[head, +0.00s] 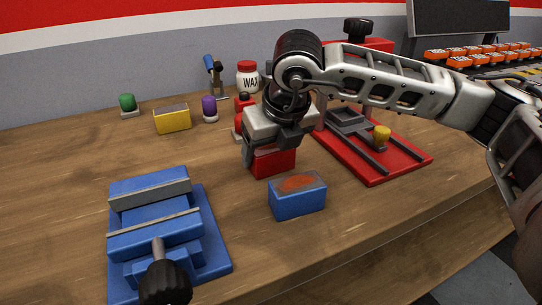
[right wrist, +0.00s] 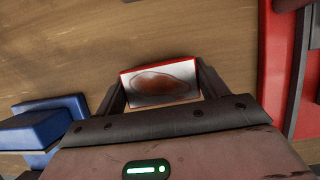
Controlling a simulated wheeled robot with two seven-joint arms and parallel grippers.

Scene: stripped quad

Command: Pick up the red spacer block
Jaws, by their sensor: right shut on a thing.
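The red spacer block (head: 272,163) is under my right gripper (head: 270,147), near the middle of the bench in the head view. My right gripper is shut on it, one finger on each side. The gripper hides the block's upper part in the head view. In the right wrist view the block (right wrist: 160,72) sits between the fingers (right wrist: 160,88), showing a pale top with a reddish-brown patch and red edges. I cannot tell whether its underside touches the wood. My left gripper is not in view.
A blue block (head: 298,201) with an orange patch stands just in front of the red one. A blue vise (head: 165,225) is front left, a red fixture (head: 395,163) right. Behind are a yellow block (head: 172,120), green and purple pieces and a WAX bottle (head: 247,77). Bare wood lies left of the gripper.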

